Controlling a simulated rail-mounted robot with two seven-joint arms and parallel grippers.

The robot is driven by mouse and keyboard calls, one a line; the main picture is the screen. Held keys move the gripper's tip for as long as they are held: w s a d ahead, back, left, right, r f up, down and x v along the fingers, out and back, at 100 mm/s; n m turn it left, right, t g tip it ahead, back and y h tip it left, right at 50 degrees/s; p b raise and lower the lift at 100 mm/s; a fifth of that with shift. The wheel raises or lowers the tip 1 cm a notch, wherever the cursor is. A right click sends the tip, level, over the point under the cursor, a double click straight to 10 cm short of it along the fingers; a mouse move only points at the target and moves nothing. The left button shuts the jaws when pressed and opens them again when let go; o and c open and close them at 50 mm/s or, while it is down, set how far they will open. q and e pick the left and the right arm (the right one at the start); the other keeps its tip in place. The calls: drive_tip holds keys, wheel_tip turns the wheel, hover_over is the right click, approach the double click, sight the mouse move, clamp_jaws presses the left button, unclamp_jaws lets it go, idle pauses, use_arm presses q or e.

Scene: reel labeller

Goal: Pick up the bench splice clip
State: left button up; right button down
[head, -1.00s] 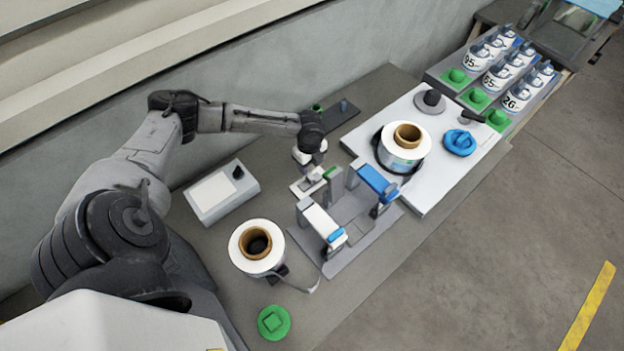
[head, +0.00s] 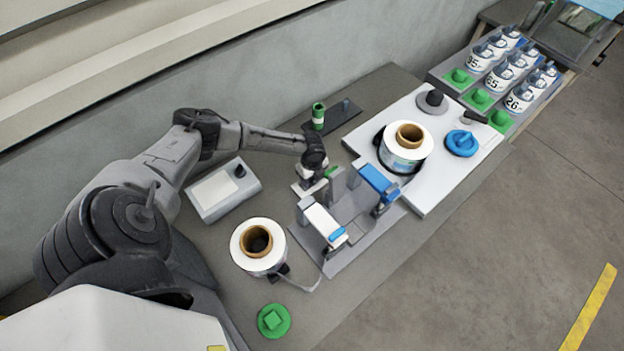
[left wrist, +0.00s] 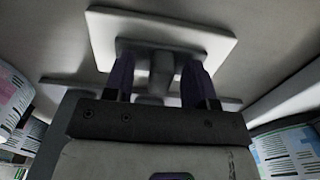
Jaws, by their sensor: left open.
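A small pale plate with a short upright stem, which I take for the bench splice clip (head: 303,189), lies on the bench beside the splicing fixture (head: 350,240). In the left wrist view the pale plate (left wrist: 215,38) fills the top middle, with its stem between my fingers. My left gripper (head: 311,177) is low over it and hides part of it in the head view. In the left wrist view my left gripper (left wrist: 158,68) is open, one dark finger on each side of the stem. I cannot tell whether the fingers touch it. My right gripper is not in view.
A label reel (head: 258,245) stands at the near left and another reel (head: 405,147) on the white board. The fixture's white arm (head: 322,222) and blue arm (head: 378,180) stand close to my gripper. A grey console (head: 222,190) lies left. A green-topped cylinder (head: 318,115) stands behind.

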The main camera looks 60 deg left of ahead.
use_arm(q)
clamp_jaws()
idle(0.5)
drive_tip(key=shift+r, duration=0.1)
